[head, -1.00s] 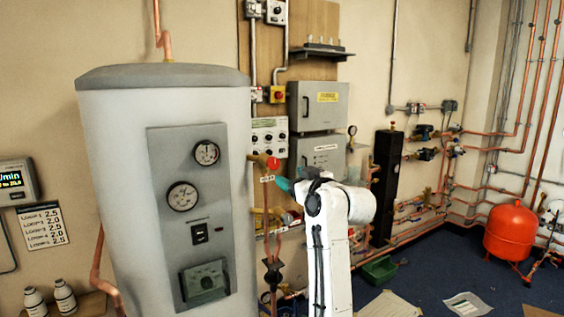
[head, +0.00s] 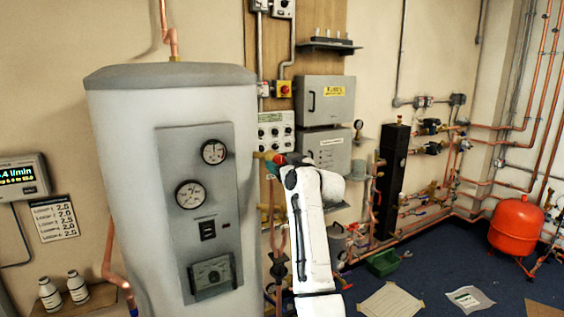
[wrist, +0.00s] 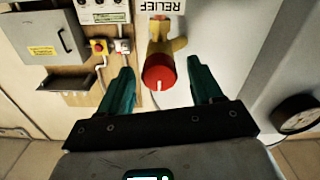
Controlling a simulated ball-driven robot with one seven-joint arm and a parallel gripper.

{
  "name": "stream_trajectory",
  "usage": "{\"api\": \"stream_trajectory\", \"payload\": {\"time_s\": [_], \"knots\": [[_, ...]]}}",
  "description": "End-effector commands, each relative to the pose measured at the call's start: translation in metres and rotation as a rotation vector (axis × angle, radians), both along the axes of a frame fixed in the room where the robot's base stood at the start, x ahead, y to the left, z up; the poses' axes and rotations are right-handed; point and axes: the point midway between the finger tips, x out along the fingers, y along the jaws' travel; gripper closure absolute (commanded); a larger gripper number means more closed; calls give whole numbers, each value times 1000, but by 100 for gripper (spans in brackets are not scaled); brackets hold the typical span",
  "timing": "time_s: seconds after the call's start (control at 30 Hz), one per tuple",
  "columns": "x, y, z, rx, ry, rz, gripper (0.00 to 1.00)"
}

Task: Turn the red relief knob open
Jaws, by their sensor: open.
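The red relief knob (wrist: 159,72) sits on a brass valve body (wrist: 166,42) under a "RELIEF" label (wrist: 160,7) in the wrist view. A white line marks its face. My gripper (wrist: 160,80) is open, with one teal finger on each side of the knob. Gaps show between the knob and both fingers, and I cannot tell how deep the knob sits between them. In the head view the red knob (head: 279,159) shows beside the tank, at the end of my white arm. My gripper (head: 272,168) is mostly hidden there.
The white tank (head: 125,170) with its gauge panel (head: 198,260) stands close left of the knob. Grey control boxes (head: 325,100) and a switch panel (head: 275,132) are on the wall behind. A red vessel (head: 516,222) stands far right.

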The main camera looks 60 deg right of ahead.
Motion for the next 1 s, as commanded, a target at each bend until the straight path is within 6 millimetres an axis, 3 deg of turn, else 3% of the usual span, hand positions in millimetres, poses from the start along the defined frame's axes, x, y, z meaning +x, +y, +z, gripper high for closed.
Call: {"api": "stream_trajectory", "payload": {"time_s": [0.27, 0.83, 1.0], "knots": [[1, 0, 0, 0, 0, 0, 36], [1, 0, 0, 0, 0, 0, 90], [1, 0, 0, 7, -4, 1, 91]]}}
